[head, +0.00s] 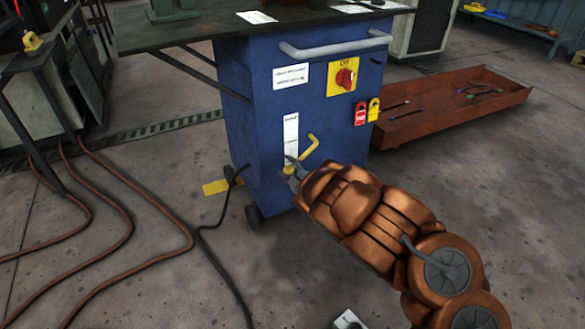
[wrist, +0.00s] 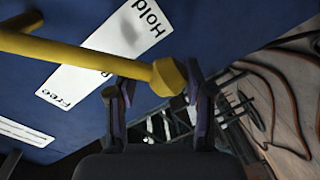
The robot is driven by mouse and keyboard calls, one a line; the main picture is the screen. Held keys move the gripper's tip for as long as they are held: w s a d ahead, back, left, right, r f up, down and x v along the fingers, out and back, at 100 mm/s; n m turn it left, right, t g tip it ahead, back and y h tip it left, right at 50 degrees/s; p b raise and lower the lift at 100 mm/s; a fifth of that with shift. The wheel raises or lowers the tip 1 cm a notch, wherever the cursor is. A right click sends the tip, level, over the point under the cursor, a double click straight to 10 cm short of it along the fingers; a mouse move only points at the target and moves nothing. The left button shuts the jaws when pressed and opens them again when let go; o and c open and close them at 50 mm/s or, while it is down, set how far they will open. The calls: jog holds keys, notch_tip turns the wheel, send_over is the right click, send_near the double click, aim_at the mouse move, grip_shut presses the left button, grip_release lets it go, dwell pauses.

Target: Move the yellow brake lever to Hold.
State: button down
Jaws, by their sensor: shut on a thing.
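The yellow brake lever (head: 312,144) is on the front of the blue cabinet (head: 258,110), beside a white label strip (head: 291,130). In the wrist view the lever (wrist: 60,50) crosses in front of the strip (wrist: 105,52), ending in a faceted yellow knob (wrist: 168,77). The strip reads "Hold" at its upper right end and "Free" at its lower left end; the lever covers part of the middle. My gripper (head: 292,169) is low at the cabinet front; in the wrist view its fingers (wrist: 160,92) are either side of the knob end, shut on it.
Above the lever are a yellow plate with a red rotary switch (head: 346,77), a red padlock (head: 361,114) and a yellow padlock (head: 374,109). A grey handle bar (head: 335,47) crosses the cabinet top. A rusty tray (head: 450,105) lies right. Cables (head: 130,220) run across the left floor.

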jog(key=shift+w+d+h, duration=0.25)
jog(key=shift+d+h, duration=0.05)
jog(key=shift+d, duration=0.4)
jog(key=shift+c, duration=2)
grip_release()
jog(key=shift+d+f, duration=0.1)
jog(key=shift+o, duration=0.6)
jog(key=shift+s+a, duration=0.1)
jog(key=shift+a, duration=0.25)
jog(key=shift+s, duration=0.15)
